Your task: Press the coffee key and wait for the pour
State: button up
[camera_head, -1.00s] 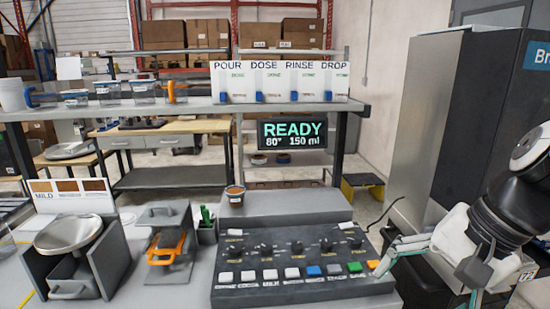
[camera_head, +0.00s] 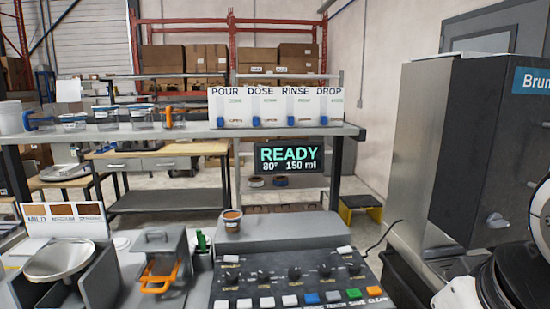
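The dark control panel (camera_head: 290,272) at the bottom centre has a front row of keys: white keys (camera_head: 267,302), a blue key (camera_head: 312,298), a grey key (camera_head: 333,296), a green key (camera_head: 354,294) and an orange key (camera_head: 375,292). The lower edge cuts the row, and most labels are too small or cut off to read, so I cannot tell which key is coffee. The display (camera_head: 288,160) reads READY, 80°, 150 ml. A small cup with brown contents (camera_head: 232,221) stands behind the panel. My gripper (camera_head: 460,296) shows only its white body at bottom right; its fingers are out of view.
A tall grey machine (camera_head: 425,150) stands at right. An orange-handled holder (camera_head: 158,268) and a round metal pan (camera_head: 60,261) are left of the panel. A shelf (camera_head: 200,131) behind carries cups and a POUR, DOSE, RINSE, DROP board (camera_head: 275,107).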

dwell(0.3)
grip_shut()
dwell(1.4)
